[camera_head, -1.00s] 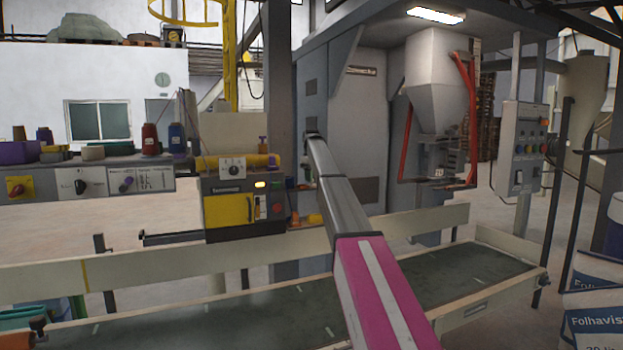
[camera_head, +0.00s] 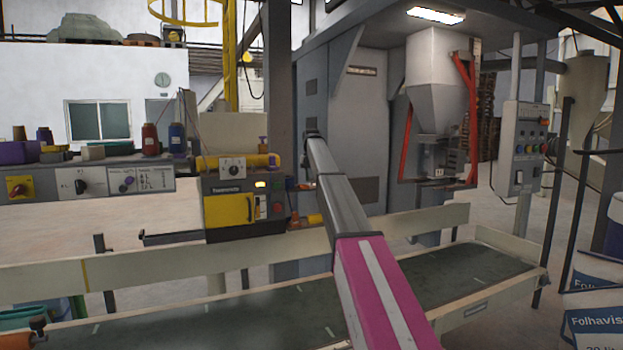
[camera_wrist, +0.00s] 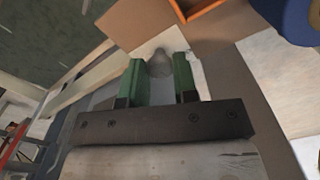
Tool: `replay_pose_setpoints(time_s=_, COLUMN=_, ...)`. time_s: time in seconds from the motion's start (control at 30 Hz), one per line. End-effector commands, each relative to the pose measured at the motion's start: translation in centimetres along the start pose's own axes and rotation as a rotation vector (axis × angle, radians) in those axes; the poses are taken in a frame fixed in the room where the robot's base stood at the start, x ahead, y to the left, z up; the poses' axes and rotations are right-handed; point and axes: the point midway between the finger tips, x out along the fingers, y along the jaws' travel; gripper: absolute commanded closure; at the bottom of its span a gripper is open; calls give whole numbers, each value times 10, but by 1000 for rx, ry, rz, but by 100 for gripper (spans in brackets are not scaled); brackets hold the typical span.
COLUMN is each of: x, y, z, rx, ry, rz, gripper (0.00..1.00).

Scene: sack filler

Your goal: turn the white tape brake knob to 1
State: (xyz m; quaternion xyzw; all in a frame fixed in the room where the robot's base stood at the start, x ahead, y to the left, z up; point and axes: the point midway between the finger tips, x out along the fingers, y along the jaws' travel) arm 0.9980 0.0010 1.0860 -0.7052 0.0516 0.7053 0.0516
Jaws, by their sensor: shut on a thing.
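In the wrist view, my gripper (camera_wrist: 158,72) has its two green fingers on either side of a small pale grey, rounded knob (camera_wrist: 159,63). The knob stands on a whitish plate (camera_wrist: 166,40) and looks like the white tape brake knob. The gripper is shut on it. Any numbers or marks around the knob are not readable. In the head view my arm reaches forward toward the grey cabinet, and the gripper and this knob cannot be made out there.
A yellow and black machine (camera_head: 230,208) with a small dial plate (camera_head: 232,169) stands left of my arm. A grey control panel (camera_head: 90,182) with several switches is farther left. A conveyor (camera_head: 240,320) runs below the arm. A hopper (camera_head: 434,85) hangs at right.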

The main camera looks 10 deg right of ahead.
Motion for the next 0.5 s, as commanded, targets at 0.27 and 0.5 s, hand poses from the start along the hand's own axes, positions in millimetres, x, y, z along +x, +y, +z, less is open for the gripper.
replay_pose_setpoints(time_s=0.27, x=0, y=0, z=0, rx=95, ry=1, rz=0, gripper=96)
replay_pose_setpoints(time_s=0.5, x=0, y=0, z=0, rx=117, ry=1, rz=0, gripper=96)
